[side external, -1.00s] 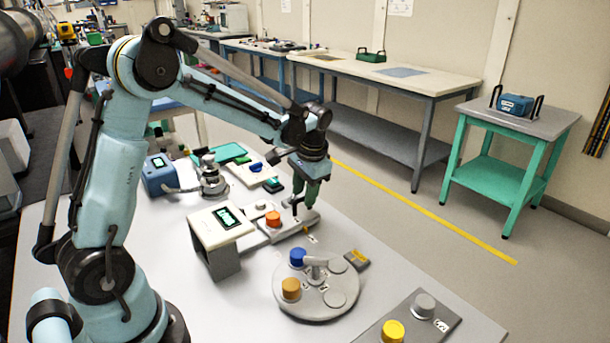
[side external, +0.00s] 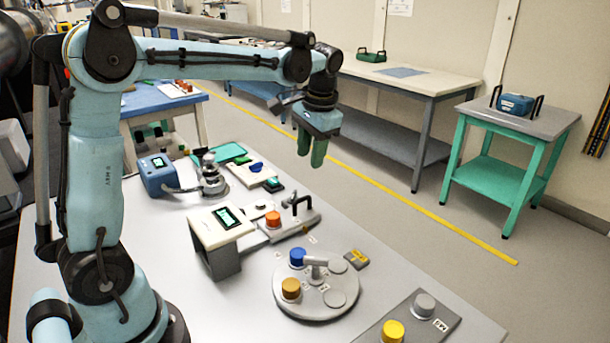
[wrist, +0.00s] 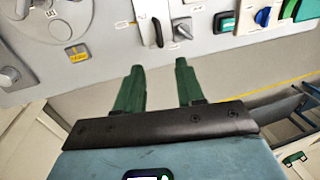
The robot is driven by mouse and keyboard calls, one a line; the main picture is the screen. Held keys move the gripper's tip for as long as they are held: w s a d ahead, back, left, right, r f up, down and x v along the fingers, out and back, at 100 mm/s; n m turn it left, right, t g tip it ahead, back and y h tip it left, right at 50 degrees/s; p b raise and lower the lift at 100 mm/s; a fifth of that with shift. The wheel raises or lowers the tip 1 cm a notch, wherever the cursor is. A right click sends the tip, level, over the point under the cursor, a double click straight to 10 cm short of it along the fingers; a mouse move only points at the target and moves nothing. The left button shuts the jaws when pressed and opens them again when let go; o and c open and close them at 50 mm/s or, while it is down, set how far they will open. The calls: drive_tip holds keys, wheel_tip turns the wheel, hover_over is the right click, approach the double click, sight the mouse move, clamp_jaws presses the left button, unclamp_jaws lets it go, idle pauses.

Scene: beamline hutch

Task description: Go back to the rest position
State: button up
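My gripper (side external: 311,165) hangs with its green fingers pointing down, high above the far right edge of the white bench (side external: 150,245). In the wrist view my gripper (wrist: 158,66) has its two fingers apart with nothing between them. A grey plate with an upright black handle (side external: 296,203) and an orange knob (side external: 273,219) stands on the bench below, clear of the fingers. The handle plate also shows in the wrist view (wrist: 158,20), beyond the fingertips.
A round grey turntable (side external: 316,299) with blue and orange knobs is at the bench front. Left of the handle plate stands a white display box (side external: 221,221). A blue device (side external: 158,175) sits farther back. A green side table (side external: 512,115) stands apart at right. The air around my gripper is free.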

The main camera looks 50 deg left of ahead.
drive_tip(key=shift+r, duration=0.3)
drive_tip(key=shift+s+d, duration=0.1)
drive_tip(key=shift+d, duration=0.05)
drive_tip(key=s+d+f+t+h, duration=0.2)
drive_tip(key=s+d+f+t, duration=0.2)
drive_tip(key=s, duration=0.9)
drive_tip(key=d+t, duration=0.3)
drive_tip(key=d, duration=0.2)
drive_tip(key=shift+d, duration=0.2)
